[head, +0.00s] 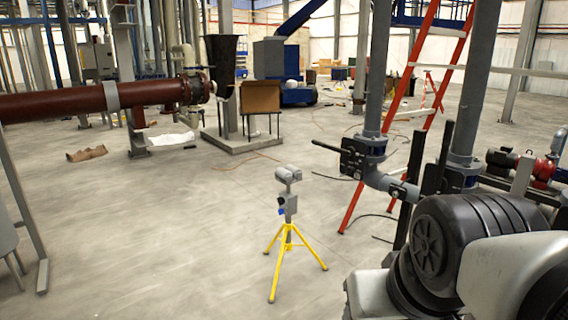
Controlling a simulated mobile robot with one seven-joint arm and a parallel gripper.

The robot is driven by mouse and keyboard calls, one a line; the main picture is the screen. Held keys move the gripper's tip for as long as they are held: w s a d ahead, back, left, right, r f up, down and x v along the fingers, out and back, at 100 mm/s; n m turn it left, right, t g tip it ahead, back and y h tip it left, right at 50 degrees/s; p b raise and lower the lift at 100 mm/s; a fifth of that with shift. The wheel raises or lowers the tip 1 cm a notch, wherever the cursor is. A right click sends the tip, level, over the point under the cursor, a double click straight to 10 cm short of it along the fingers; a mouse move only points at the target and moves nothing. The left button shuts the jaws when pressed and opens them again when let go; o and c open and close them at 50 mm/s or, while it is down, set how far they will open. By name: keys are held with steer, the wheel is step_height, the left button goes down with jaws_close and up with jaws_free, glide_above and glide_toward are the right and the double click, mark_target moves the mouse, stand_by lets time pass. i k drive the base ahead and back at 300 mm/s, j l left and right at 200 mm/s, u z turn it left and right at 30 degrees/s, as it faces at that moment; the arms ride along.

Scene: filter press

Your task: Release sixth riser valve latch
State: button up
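Two grey riser pipes stand at the right. The nearer-left riser (376,75) carries a valve (367,147) with a black lever (340,149) pointing left. The right riser (478,80) has another valve (460,175) low down, partly behind black upright bars and my arm. I cannot tell which valve is the sixth, and no latch can be made out at this size. My arm's dark joint and pale link fill the bottom right corner. My gripper is out of the picture, so its state is hidden.
A yellow tripod (287,244) with a grey device stands on open floor at centre. A dark red pipe (70,103) runs along the left. The floor at front left is mostly clear.

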mark_target(350, 151)
steer(key=i+j+z, duration=0.3)
steer(key=i+l, duration=0.3)
steer(key=i, duration=0.3)
steer(key=i+l+u, duration=0.15)
steer(key=i, duration=0.45)
steer(key=i+l, duration=0.45)
steer(key=i+l+u, duration=0.15)
steer(key=i+l, duration=0.2)
steer(key=i, duration=0.35)
steer(key=i+j, duration=0.2)
steer(key=k+l, duration=0.2)
